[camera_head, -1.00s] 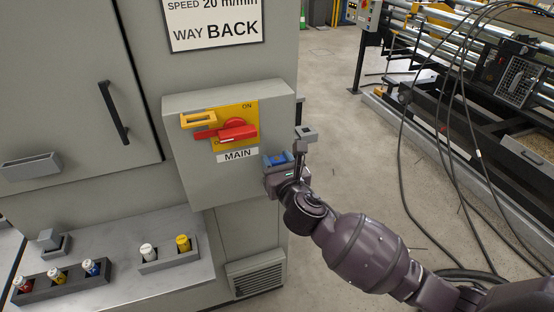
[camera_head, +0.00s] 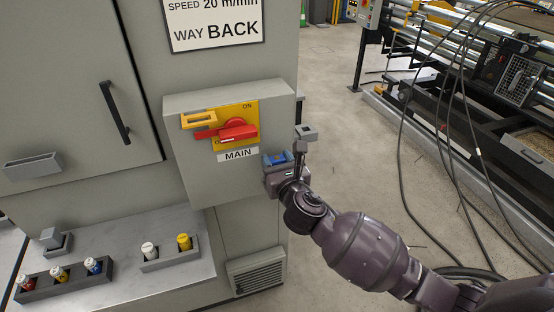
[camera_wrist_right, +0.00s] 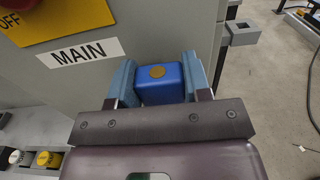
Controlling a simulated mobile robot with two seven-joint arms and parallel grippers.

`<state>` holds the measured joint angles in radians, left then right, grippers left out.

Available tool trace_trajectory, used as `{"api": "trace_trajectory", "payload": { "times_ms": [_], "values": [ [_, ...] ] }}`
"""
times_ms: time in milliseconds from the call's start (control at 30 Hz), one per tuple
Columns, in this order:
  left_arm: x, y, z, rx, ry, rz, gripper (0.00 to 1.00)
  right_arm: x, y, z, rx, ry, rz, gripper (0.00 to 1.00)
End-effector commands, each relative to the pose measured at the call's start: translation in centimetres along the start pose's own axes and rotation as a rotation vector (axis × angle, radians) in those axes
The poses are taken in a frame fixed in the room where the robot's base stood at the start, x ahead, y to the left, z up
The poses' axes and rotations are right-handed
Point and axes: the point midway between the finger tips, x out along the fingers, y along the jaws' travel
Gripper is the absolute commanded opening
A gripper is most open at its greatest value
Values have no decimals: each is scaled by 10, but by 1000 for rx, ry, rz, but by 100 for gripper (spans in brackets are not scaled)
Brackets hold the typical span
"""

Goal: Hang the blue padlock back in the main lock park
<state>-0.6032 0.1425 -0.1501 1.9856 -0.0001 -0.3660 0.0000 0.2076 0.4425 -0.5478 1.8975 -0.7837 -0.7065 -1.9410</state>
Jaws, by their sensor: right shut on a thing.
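The blue padlock (camera_head: 276,159) is between the fingers of my right gripper (camera_head: 278,162), at the lower right of the MAIN switch box (camera_head: 185,165). In the right wrist view the padlock (camera_wrist_right: 160,85) is a blue block with a round gold disc, and both finger pads of my right gripper (camera_wrist_right: 162,82) press its sides. Its shackle cannot be made out. A grey square holder (camera_head: 306,133) stands at the box's right side, just above and right of the gripper; it also shows in the right wrist view (camera_wrist_right: 241,34). I cannot tell if it is the main lock park. My left gripper is out of view.
The box front carries a red rotary handle (camera_head: 236,131) on a yellow plate and a yellow hasp (camera_head: 198,119). A grey shelf (camera_head: 130,280) at lower left holds trays of small coloured-top items. Black cables (camera_head: 405,120) hang at right. The floor between is open.

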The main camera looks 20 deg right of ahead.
Motion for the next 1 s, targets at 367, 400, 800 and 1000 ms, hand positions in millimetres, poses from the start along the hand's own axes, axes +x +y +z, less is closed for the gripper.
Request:
{"api": "trace_trajectory", "payload": {
  "times_ms": [367, 400, 800, 1000],
  "values": [
    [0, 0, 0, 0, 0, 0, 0, 0, 0, 0, 0, 0, 0, 14],
    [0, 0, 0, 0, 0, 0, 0, 0, 0, 0, 0, 0, 0, 14],
    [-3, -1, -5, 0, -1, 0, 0, 0, 0, 0, 0, 0, 0, 14],
    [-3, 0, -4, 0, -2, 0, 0, 0, 0, 0, 0, 0, 0, 14]
  ]
}}
